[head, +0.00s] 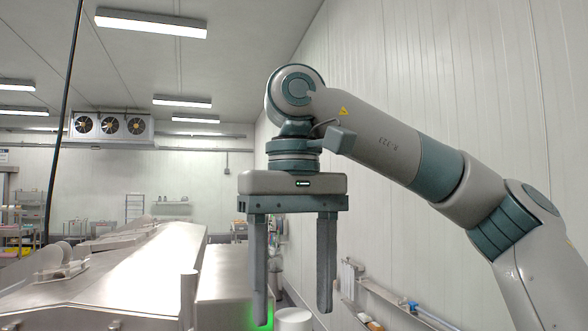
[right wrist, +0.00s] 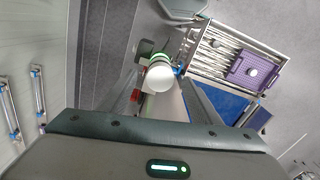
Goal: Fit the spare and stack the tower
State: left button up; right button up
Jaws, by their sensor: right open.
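My right gripper (head: 294,310) hangs pointing down in the head view, its two fingers apart with nothing between them at that height. I cannot pick out a spare or a tower for sure. A purple crate (right wrist: 238,79) sits on a metal rack with a white round thing (right wrist: 252,71) on it. My left gripper is not in view.
A long steel conveyor housing (head: 150,265) runs away on the left. A green glow shows beside its end, near a white round-topped object (head: 293,319). In the wrist view, a white round top (right wrist: 159,77) lies below the gripper. A wall rail (head: 420,315) runs at right.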

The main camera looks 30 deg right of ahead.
aim_at(294, 314)
notch_tip(294, 314, up, 15)
jog(key=shift+p, duration=0.3)
dwell(0.6)
jog(key=shift+s+r, duration=0.1)
dwell(1.4)
